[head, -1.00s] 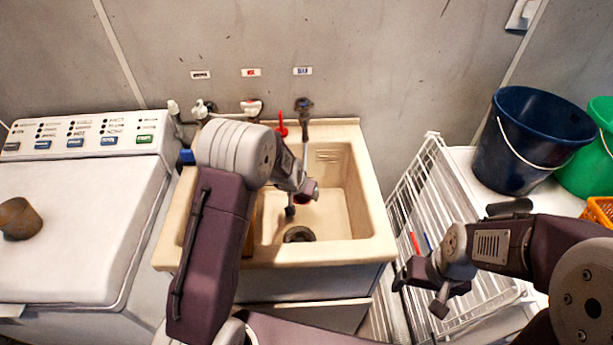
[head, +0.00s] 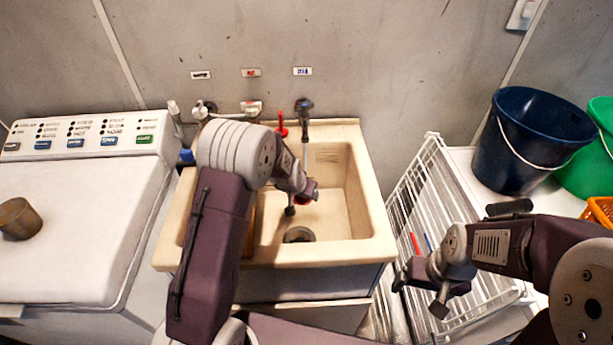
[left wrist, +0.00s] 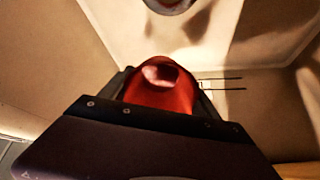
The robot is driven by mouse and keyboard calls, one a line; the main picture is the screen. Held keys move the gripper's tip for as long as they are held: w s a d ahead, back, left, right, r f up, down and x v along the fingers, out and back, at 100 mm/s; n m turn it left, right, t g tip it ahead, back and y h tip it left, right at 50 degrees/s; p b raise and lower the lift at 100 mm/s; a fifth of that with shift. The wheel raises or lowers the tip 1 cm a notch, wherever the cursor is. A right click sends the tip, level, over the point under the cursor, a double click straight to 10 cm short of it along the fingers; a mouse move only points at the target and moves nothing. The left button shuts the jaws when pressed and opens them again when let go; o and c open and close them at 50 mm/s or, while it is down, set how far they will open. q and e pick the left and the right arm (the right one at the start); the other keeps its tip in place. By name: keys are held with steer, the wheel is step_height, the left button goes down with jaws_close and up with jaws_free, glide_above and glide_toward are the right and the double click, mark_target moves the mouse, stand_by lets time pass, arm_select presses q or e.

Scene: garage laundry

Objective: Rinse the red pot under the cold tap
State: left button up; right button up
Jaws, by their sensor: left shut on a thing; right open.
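My left gripper (head: 303,196) is over the right part of the beige sink (head: 375,215), shut on the small red pot (head: 304,201). In the head view my arm hides most of the pot. The left wrist view shows the red pot (left wrist: 160,95) between the fingers, with a pale patch on its near end. The cold tap (head: 304,105), below the blue label, is on the wall side above the pot. A pale streak hangs under its spout and looks like running water. My right gripper (head: 420,292) is open and empty beside the white rack.
A red-handled tap (head: 282,125) stands left of the cold tap. The drain (head: 299,235) lies in the sink floor. A white wire rack (head: 428,190) stands right of the sink. A washing machine (head: 80,220) with a brown cup (head: 18,218) is at left. A blue bucket (head: 525,140) stands back right.

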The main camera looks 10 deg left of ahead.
arm_select(q)
steer(key=shift+s+a+r, duration=0.1)
steer(key=shift+s+r, duration=0.9)
steer(key=shift+s, duration=0.3)
steer(key=shift+s+a+r, duration=0.1)
steer(key=shift+s+r, duration=0.9)
steer(key=shift+s, duration=0.25)
